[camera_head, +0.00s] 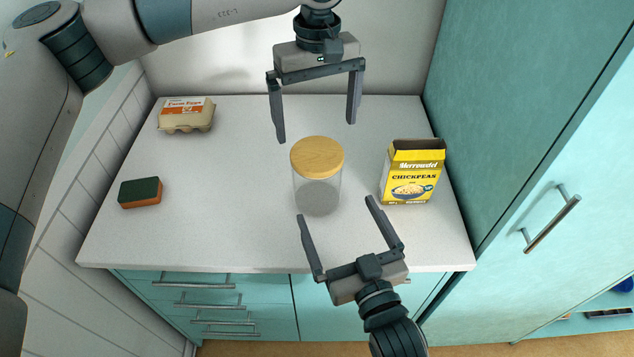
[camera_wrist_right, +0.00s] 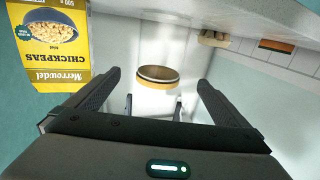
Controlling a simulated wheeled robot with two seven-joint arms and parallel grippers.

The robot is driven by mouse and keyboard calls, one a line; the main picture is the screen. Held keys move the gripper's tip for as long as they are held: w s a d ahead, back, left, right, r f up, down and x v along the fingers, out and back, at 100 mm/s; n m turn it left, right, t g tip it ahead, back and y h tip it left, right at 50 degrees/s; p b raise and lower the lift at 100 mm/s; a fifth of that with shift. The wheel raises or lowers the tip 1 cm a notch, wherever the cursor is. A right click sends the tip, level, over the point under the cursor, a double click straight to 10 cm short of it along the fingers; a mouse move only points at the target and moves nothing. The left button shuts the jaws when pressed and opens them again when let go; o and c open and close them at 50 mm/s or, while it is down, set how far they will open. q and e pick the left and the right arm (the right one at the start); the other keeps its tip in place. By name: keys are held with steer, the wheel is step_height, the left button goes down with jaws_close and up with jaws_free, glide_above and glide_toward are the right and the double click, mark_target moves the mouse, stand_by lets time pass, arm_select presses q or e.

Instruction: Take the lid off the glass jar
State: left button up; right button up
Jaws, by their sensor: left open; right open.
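The glass jar (camera_head: 317,195) stands upright on the counter, clear and apparently empty. Its round wooden lid (camera_head: 317,157) sits on top; the lid also shows in the right wrist view (camera_wrist_right: 158,75), between the fingers. My left gripper (camera_head: 316,130) is open and empty, behind and above the jar, fingers pointing down toward the lid. My right gripper (camera_head: 334,208) is open and empty at the front of the jar, its fingers pointing toward it. Neither gripper visibly touches the jar or lid.
A yellow chickpeas box (camera_head: 410,174) stands close to the right of the jar. An egg carton (camera_head: 187,115) and a sponge (camera_head: 140,192) lie at the left. The white counter (camera_head: 230,200) is clear between the sponge and jar. A teal cabinet (camera_head: 510,120) borders the right.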

mark_target(317, 153)
steer(key=x, duration=1.7)
steer(key=shift+c, duration=0.3)
steer(key=c, duration=1.4)
arm_select(q)
step_height(317, 153, up, 5)
steer(key=n, duration=1.2)
steer(key=shift+f, duration=0.15)
steer(key=shift+f, duration=5.9)
steer(key=c, duration=1.1)
